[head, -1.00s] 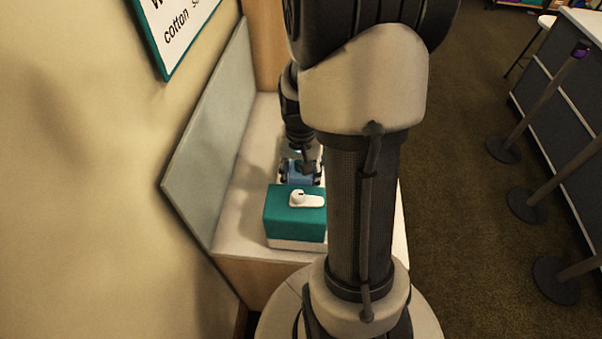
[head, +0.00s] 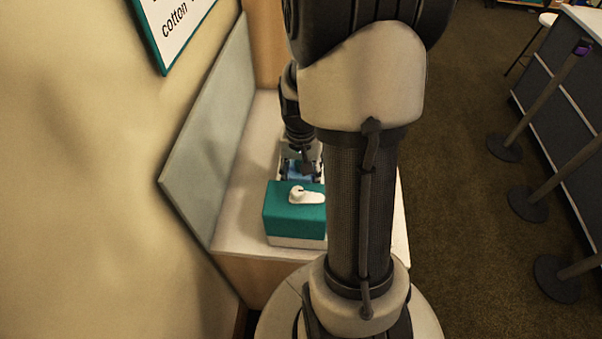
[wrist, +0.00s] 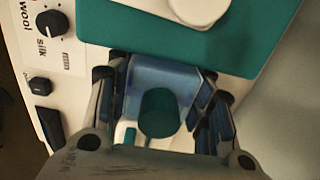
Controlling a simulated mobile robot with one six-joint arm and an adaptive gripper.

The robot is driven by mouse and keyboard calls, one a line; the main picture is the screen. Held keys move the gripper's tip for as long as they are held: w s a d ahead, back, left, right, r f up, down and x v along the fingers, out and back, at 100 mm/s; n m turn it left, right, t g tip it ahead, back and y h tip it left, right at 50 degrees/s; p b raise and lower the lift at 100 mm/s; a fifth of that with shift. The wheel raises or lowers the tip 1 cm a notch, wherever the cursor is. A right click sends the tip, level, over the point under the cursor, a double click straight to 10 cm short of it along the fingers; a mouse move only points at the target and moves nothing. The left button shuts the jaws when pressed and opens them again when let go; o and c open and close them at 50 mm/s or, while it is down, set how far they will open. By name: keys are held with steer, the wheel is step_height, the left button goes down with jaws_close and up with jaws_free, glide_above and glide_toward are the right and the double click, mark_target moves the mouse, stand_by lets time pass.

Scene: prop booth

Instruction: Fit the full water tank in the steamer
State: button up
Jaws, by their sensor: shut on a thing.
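The steamer (head: 290,215) is a teal and white box on the pale counter, with a white handpiece on its top. The water tank (wrist: 155,78) is clear blue with a dark teal round cap (wrist: 159,112). My gripper (head: 300,172) is shut on the tank, with one finger on each side. In the head view the tank (head: 300,169) is at the steamer's far end, low between white side parts. In the wrist view its edge is close against the teal housing (wrist: 130,38). Its underside is hidden, so I cannot tell whether it is seated.
The steamer's white side panel (wrist: 70,60) carries dark knobs and a switch. A grey upright panel (head: 205,130) and the wall stand left of the counter (head: 235,225). My arm hides the counter's right part. Dark posts stand on the carpet at right.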

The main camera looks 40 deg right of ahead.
steer(key=shift+f, duration=0.15)
steer(key=o, duration=1.3)
step_height(320, 180, up, 12)
stand_by(0.5)
steer(key=s+a+r+n+t, duration=0.1)
steer(key=s+a+r+n, duration=0.1)
steer(key=a, duration=0.4)
steer(key=s+a+r+n+t, duration=0.2)
steer(key=s+a+r+n, duration=0.1)
steer(key=a, duration=0.4)
steer(key=s+a+r+n+t, duration=0.1)
steer(key=s+a+r+n, duration=0.1)
steer(key=s+a+n, duration=0.2)
steer(key=a+n, duration=0.1)
steer(key=a, duration=0.2)
steer(key=shift+r+t, duration=0.3)
steer(key=shift+r, duration=0.1)
